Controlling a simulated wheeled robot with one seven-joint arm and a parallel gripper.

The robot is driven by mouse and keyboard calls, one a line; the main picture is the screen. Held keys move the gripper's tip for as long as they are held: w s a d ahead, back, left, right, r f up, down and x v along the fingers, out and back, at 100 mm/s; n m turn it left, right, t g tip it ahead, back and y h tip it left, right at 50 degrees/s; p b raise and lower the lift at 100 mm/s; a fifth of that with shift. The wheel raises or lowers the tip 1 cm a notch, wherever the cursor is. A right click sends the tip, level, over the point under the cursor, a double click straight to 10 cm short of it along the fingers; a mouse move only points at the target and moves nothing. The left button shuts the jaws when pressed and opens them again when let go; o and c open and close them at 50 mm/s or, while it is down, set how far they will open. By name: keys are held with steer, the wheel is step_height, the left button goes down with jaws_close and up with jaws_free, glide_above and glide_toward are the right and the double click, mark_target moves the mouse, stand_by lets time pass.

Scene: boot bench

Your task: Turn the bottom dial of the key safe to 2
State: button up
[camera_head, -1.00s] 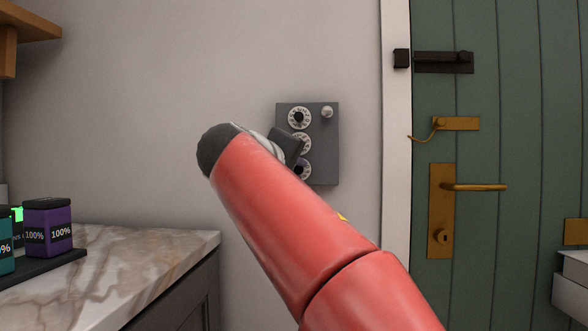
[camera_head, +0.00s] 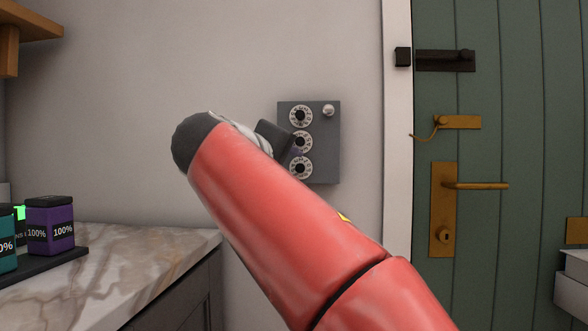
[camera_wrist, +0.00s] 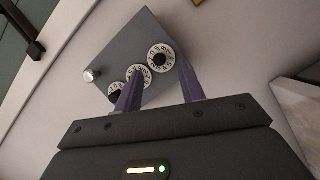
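The grey key safe (camera_head: 325,150) is on the wall, with a column of three white-ringed dials. My gripper (camera_head: 296,152) is in front of the middle dial (camera_head: 301,142), partly hidden by my red arm. In the wrist view the safe (camera_wrist: 138,42) appears tilted, and the bottom dial (camera_wrist: 161,57) is the one farthest from the knob. My gripper's two purple fingers (camera_wrist: 160,72) are apart with nothing between them. The bottom dial shows beyond the gap, apparently untouched.
A silver knob (camera_head: 328,110) sits beside the safe's top dial (camera_head: 301,116). A green door (camera_head: 520,130) with brass handle (camera_head: 475,187) is at right. A marble counter (camera_head: 140,265) with purple and teal boxes is at lower left. The wall around the safe is bare.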

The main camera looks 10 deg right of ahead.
steer(key=shift+v, duration=1.8)
steer(key=shift+f, duration=0.15)
steer(key=s+d+f+g+y+p, duration=0.1)
steer(key=s+d+f+g+y, duration=0.15)
steer(key=f, duration=0.45)
steer(key=s+d+f+g+y+p, duration=0.15)
steer(key=s+f, duration=0.25)
steer(key=f, duration=0.4)
steer(key=s+d+f+g+y, duration=0.1)
steer(key=s+d+f+y, duration=0.2)
steer(key=f, duration=0.4)
steer(key=s+f+m+g+y, duration=0.1)
steer(key=s+f+m, duration=0.1)
steer(key=s+f, duration=0.4)
steer(key=s+a+f+m+g+y+p, duration=0.1)
steer(key=s+f+m+y, duration=0.1)
steer(key=s+f, duration=0.5)
step_height(320, 180, down, 5)
steer(key=shift+a+f+m, duration=0.2)
steer(key=shift+m, duration=0.4)
